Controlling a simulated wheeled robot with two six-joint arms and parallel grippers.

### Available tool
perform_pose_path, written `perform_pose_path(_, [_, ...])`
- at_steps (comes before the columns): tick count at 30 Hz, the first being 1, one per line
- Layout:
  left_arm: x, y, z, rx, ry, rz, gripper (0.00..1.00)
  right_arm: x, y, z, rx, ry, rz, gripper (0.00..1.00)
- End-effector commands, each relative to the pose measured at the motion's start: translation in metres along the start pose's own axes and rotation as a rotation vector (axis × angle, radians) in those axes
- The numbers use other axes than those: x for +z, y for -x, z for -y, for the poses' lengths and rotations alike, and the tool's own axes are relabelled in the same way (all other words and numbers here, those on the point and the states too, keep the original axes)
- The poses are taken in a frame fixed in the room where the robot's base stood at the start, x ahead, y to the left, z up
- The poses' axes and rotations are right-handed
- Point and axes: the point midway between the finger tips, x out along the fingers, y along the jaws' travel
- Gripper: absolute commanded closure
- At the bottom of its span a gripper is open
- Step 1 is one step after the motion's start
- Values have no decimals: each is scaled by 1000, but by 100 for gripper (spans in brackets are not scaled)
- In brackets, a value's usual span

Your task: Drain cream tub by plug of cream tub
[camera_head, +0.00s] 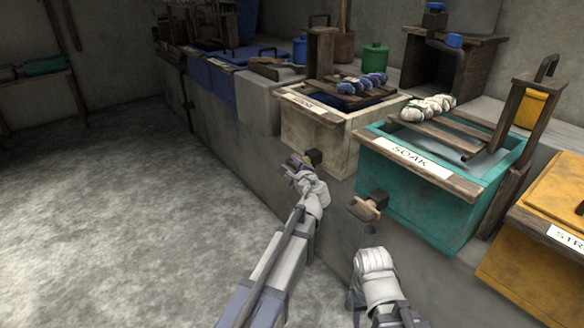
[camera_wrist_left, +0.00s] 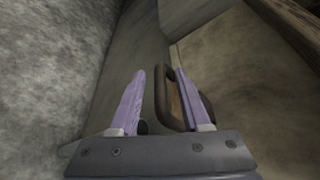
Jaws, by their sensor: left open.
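The cream tub (camera_head: 318,137) stands on the stone ledge in the head view, with a white label on its front rim. Its plug (camera_head: 313,157), a small dark and brown piece, sticks out low on the front wall. My left gripper (camera_head: 295,162) is open, close beside the plug at its left. In the left wrist view the two purple fingers (camera_wrist_left: 162,75) are apart. A dark loop-shaped handle of the plug (camera_wrist_left: 161,100) shows between them and behind the right finger. I cannot tell whether they touch. My right gripper (camera_head: 372,258) is below the teal tub; its fingers do not show clearly.
The teal SOAK tub (camera_head: 410,190) with its own wooden plug (camera_head: 365,208) stands to the right, and a yellow tub (camera_head: 540,270) beyond it. Blue bundles (camera_head: 362,83) lie on a board across the cream tub. The floor (camera_head: 110,200) at left is clear.

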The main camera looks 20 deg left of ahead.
Motion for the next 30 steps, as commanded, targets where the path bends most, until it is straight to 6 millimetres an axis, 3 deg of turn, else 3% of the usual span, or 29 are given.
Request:
perform_pose_path(2, [0,0,0,0,0,0,56,0,0,0,0,0,0,50])
perform_pose_path(14, [0,0,0,2,1,1,100,0,0,0,0,0,0,50])
perform_pose_path(30, [1,0,-2,5,3,3,100,0,0,0,0,0,0,50])
